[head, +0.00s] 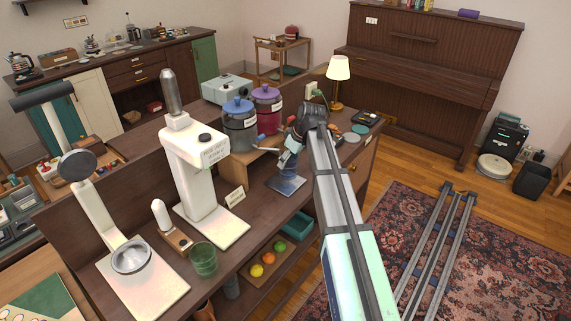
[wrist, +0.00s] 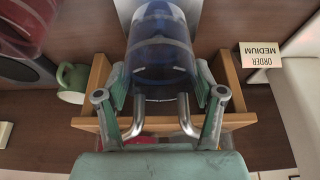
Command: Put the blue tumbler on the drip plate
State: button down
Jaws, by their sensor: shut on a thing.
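My gripper (head: 291,147) is over the counter, in front of the wooden dispenser stand. In the wrist view, its two fingers (wrist: 160,92) are closed on the sides of the clear blue tumbler (wrist: 162,48). The drip plate (head: 287,186), a shiny flat metal square, lies on the counter just below my gripper. Its pale edge (wrist: 126,8) shows past the tumbler in the wrist view. I cannot tell whether the tumbler's base touches the plate.
An order card (head: 235,196) and the white machine (head: 203,170) are to the left. A green mug (wrist: 72,82) is beside the stand. A green glass (head: 203,260) stands near the front edge.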

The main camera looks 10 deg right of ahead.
jog(key=shift+w+a+r, duration=0.1)
jog(key=shift+w+a, duration=0.1)
jog(key=shift+w, duration=0.05)
jog(key=shift+s+p+x, duration=0.1)
jog(key=shift+p+x, duration=0.3)
jog(key=shift+x, duration=0.5)
jog(key=shift+s+p+x, duration=0.15)
jog(key=shift+p+x, duration=0.2)
jog(key=shift+x, duration=0.55)
jog(key=shift+d+f, duration=0.15)
jog(key=shift+f, duration=0.2)
jog(key=shift+c, duration=0.7)
grip_release()
jog(key=shift+r, duration=0.1)
jog(key=b+v, duration=0.2)
jog(key=v, duration=1)
